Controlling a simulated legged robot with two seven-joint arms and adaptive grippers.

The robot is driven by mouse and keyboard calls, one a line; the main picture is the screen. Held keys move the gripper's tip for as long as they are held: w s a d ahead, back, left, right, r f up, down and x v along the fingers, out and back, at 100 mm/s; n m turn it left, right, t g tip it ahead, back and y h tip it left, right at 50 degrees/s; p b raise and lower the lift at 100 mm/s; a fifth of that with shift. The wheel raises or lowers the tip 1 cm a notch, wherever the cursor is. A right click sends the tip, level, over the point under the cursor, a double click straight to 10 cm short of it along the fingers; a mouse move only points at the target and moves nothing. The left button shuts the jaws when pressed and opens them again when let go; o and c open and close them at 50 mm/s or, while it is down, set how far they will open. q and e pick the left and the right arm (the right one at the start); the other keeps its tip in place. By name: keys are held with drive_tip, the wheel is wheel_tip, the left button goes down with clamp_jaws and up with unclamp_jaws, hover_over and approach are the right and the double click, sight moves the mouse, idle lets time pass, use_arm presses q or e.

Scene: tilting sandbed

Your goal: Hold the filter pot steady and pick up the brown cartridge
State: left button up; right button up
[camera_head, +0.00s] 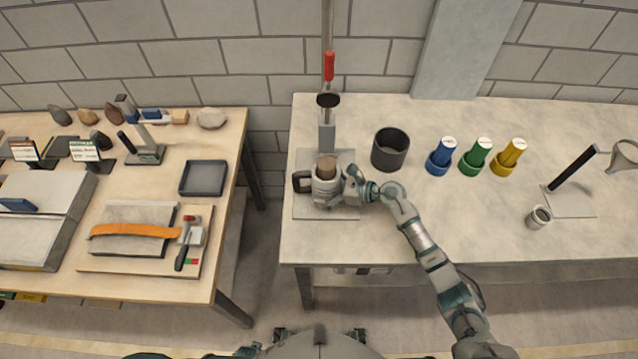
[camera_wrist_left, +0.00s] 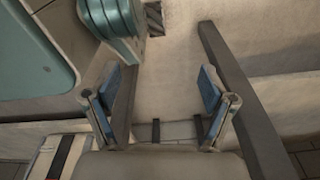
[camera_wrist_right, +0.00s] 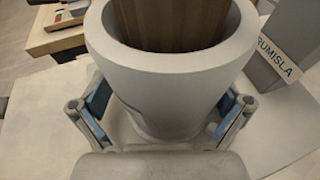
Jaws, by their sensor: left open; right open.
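The pale filter pot (camera_head: 326,191) stands upright on a grey plate (camera_head: 342,213) near the left end of the right table. A dark handle shows on its left side. The brown cartridge (camera_head: 326,163) sits in the pot, its top above the rim; in the right wrist view the brown cartridge (camera_wrist_right: 172,22) fills much of the mouth. My right gripper (camera_head: 350,187) is at the pot's right side. In the right wrist view its open fingers lie on either side of the pot (camera_wrist_right: 172,70). My left gripper (camera_wrist_left: 161,95) is open and empty, outside the head view.
A grey post (camera_head: 326,137) with a dark ring and red handle rises behind the pot. A dark cup (camera_head: 390,149) stands to the right, then blue (camera_head: 440,156), green (camera_head: 475,156) and yellow (camera_head: 508,157) containers. A gap separates the left table (camera_head: 228,190).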

use_arm(q)
drive_tip(key=shift+w+r, duration=0.25)
drive_tip(key=shift+w, duration=0.1)
use_arm(e)
drive_tip(key=shift+w+a+f, duration=0.1)
drive_tip(key=shift+a+f, duration=0.05)
drive_tip(key=shift+a, duration=0.3)
drive_tip(key=c, duration=0.7)
use_arm(q)
drive_tip(key=shift+d, duration=0.1)
